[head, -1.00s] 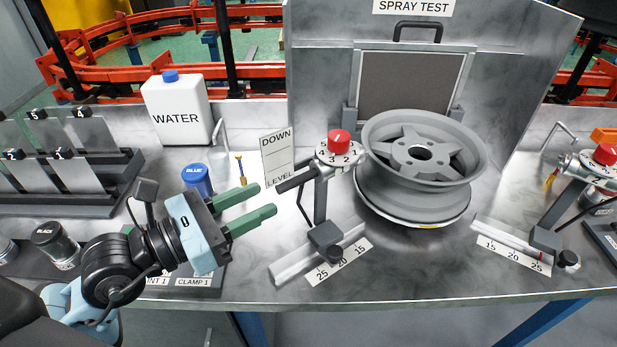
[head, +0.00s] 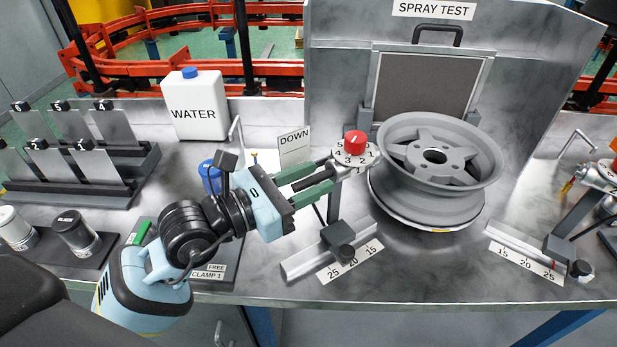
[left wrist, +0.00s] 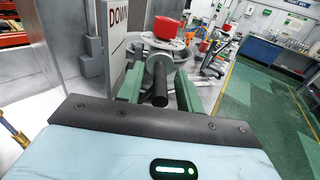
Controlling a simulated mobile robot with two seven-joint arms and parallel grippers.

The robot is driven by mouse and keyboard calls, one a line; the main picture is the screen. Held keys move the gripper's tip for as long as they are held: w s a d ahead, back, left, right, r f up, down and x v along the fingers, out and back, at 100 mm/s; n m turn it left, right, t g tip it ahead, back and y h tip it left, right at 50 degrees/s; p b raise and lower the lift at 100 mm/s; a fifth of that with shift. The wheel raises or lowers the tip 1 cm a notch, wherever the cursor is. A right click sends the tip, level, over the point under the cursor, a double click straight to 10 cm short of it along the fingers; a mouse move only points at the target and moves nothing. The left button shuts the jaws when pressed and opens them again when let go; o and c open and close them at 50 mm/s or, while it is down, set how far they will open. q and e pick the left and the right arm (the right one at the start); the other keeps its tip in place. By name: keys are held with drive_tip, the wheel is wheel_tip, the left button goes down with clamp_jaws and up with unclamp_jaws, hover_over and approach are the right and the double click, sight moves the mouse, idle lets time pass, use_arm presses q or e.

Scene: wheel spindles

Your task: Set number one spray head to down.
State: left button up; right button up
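The spray head (head: 355,157) left of the wheel has a numbered grey dial with a red knob (head: 355,141) on top. It stands on a post over a sliding base. Its dark handle sticks out to the left, towards my left gripper (head: 322,176). My left gripper's green fingers lie on either side of the handle. In the left wrist view the black handle (left wrist: 160,92) runs between the fingers, with a gap on each side. A plate marked DOWN (head: 294,145) stands behind; its lower part is hidden by the gripper. My right gripper is not in view.
The grey wheel (head: 435,178) stands close to the right of the spray head. A second spray head (head: 600,174) is at the far right.

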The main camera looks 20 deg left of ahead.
use_arm(q)
clamp_jaws()
idle(0.3)
drive_tip(key=shift+w, duration=0.15)
